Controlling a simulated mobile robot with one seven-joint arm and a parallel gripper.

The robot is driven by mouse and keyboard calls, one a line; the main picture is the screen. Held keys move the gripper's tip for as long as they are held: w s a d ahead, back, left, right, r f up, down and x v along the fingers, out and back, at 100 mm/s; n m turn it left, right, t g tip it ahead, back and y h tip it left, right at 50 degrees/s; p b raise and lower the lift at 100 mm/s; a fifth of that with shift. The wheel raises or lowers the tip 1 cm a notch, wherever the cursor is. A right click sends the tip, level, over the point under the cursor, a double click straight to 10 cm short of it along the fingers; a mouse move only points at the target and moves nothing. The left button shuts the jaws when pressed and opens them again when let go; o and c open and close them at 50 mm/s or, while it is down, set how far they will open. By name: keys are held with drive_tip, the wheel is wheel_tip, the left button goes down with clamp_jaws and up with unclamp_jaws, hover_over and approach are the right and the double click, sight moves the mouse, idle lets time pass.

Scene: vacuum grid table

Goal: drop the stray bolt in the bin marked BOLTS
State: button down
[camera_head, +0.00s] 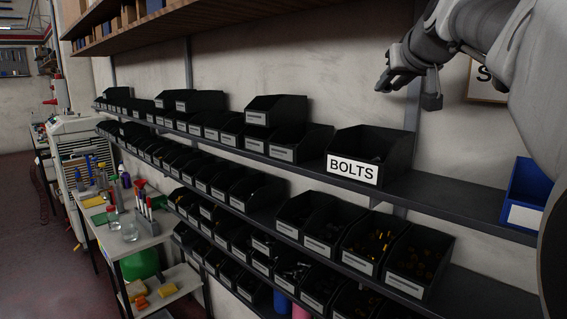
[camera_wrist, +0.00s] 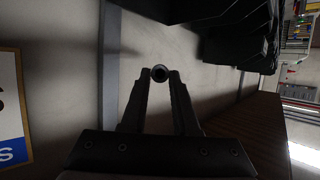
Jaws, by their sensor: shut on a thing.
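The bin marked BOLTS (camera_head: 397,153) is a black open-front bin with a large white label, standing on the upper shelf right of centre in the head view. My gripper (camera_head: 384,85) is above the bin, reaching in from the upper right. In the wrist view my gripper (camera_wrist: 161,76) is shut on a small, dark, round-ended bolt (camera_wrist: 160,72) held between the fingertips. The bolt's shank is hidden, and I cannot make the bolt out in the head view. The bin's inside is dark.
A blue bin (camera_head: 524,192) stands on the same shelf (camera_head: 450,206) to the right, with bare shelf between. More black bins (camera_head: 272,112) stand to the left, and filled ones (camera_head: 418,262) below. A wooden shelf (camera_head: 150,30) hangs above left. A framed sign (camera_head: 484,82) is behind my arm.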

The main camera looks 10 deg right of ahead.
wheel_tip(320, 180, down, 4)
drive_tip(key=shift+r+b, duration=0.2)
drive_tip(key=shift+b, duration=0.95)
